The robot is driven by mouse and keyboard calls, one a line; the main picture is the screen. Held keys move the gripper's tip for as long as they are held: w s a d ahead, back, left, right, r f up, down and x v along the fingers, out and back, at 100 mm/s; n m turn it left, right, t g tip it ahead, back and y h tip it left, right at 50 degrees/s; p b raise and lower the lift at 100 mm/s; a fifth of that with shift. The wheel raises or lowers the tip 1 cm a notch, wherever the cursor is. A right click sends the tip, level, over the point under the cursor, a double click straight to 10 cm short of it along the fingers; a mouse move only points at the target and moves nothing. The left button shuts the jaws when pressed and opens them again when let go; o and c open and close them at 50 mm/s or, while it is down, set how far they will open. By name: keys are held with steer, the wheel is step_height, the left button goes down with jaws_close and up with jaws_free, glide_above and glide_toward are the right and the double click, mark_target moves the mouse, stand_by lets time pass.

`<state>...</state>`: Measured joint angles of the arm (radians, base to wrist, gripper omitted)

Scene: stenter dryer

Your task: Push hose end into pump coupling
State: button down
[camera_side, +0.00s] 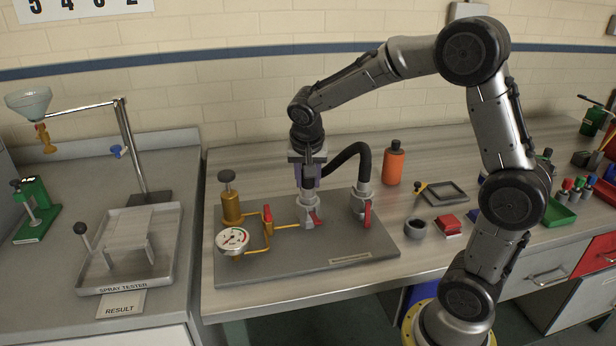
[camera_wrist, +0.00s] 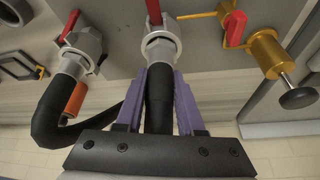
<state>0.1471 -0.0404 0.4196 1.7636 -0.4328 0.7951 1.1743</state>
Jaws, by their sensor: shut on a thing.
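My gripper (camera_side: 308,178) points down over the plate, its purple fingers (camera_wrist: 160,78) shut on the black hose (camera_wrist: 158,105) near its end. The hose also shows in the side view (camera_side: 347,155), arching right to a second grey coupling (camera_side: 362,203) with a red lever. The pump coupling (camera_side: 308,212), grey with a red lever, stands directly below the fingers. In the wrist view the hose end lines up with the mouth of this coupling (camera_wrist: 161,42) and meets it. I cannot tell how deep it sits.
The grey base plate (camera_side: 340,262) carries a pressure gauge (camera_side: 232,240), a brass cylinder (camera_side: 230,207) and yellow piping left of the coupling. An orange bottle (camera_side: 394,163) stands behind right. A small dark cup (camera_side: 415,228) and red block (camera_side: 448,225) lie right of the plate.

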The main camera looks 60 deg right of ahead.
steer(key=shift+f, duration=0.1)
steer(key=shift+c, duration=2.2)
jaws_free()
steer(key=v, duration=1.4)
steer(key=shift+w+d, duration=0.1)
